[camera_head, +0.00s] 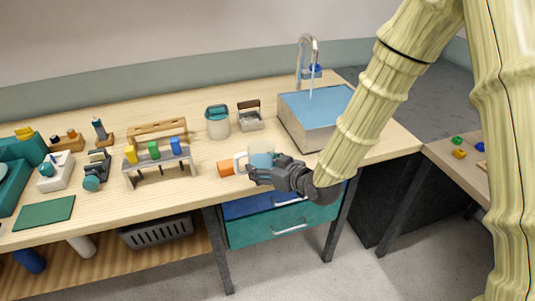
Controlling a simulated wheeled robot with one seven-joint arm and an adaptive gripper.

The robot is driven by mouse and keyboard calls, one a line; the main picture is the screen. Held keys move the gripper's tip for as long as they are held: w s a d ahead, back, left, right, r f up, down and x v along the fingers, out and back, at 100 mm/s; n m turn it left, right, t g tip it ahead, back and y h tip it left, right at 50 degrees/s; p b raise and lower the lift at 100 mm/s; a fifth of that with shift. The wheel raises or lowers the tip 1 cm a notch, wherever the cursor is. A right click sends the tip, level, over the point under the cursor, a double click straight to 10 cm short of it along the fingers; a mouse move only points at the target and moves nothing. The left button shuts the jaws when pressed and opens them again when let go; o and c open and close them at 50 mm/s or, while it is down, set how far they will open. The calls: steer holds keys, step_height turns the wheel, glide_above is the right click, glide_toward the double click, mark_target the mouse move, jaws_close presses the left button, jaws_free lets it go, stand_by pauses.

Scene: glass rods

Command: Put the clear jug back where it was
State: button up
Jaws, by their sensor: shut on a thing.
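The clear jug (262,153) is at the front part of the bench, left of the sink. My gripper (256,171) reaches it from the right and is shut on it; the dark fingers cover the jug's lower part. A pale handle (240,163) shows on the jug's left side. I cannot tell whether the jug's base touches the bench top.
A sink (305,118) with a running tap (308,50) stands right of the jug. Behind are a grey bucket (218,124) and a small metal basket (250,118). A rack (160,165) with coloured pieces stands left. Bare bench lies between the rack and bucket.

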steer(key=w+p, duration=0.1)
steer(key=w, duration=0.3)
steer(key=w+d+p, duration=0.1)
steer(key=w, duration=0.4)
steer(key=w+f+p, duration=0.1)
steer(key=w, duration=0.3)
steer(key=shift+w+d, duration=0.2)
steer(key=shift+w, duration=0.05)
steer(key=shift+f+p, duration=0.75)
steer(key=shift+f, duration=1.1)
steer(key=shift+f, duration=0.15)
steer(key=o, duration=1.2)
steer(key=shift+c, duration=0.2)
steer(key=b+v, duration=0.2)
steer(key=v, duration=1)
